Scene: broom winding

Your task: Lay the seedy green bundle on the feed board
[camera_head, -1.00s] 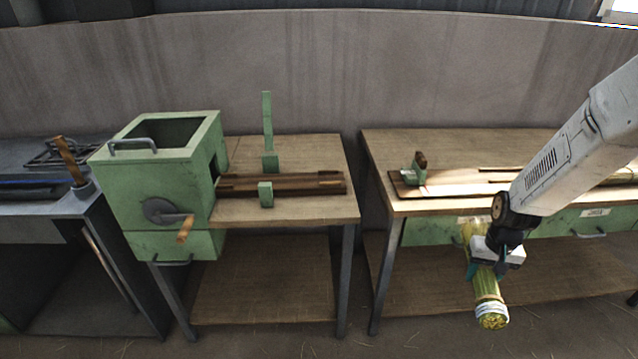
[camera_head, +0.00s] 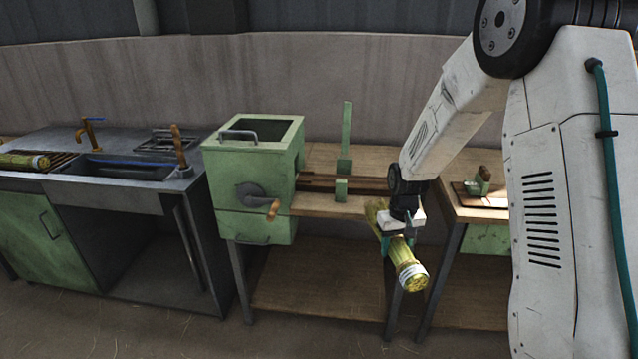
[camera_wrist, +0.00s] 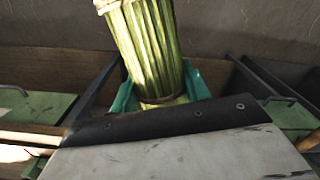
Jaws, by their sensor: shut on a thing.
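My gripper (camera_head: 400,228) is shut on a yellow-green bundle (camera_head: 408,262), gripping it around its stalks. The bundle has a pale band near its speckled yellow near end, and it tilts down toward the camera. In the wrist view the green stalks (camera_wrist: 150,45) stand between the teal fingers (camera_wrist: 165,88), with a pale binding at the top edge. The feed board (camera_head: 345,188) is the dark wooden strip leading from the green box machine, on the wooden table. My arm hides its right end. The bundle is held in front of this table's right front edge, apart from the board.
The green machine (camera_head: 252,170) has a crank (camera_head: 262,200) jutting forward. A green upright lever (camera_head: 347,140) stands beside the board. Another bundle (camera_head: 22,160) lies by the sink (camera_head: 125,168) at left. A second table with a small green fixture (camera_head: 480,183) is at right.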

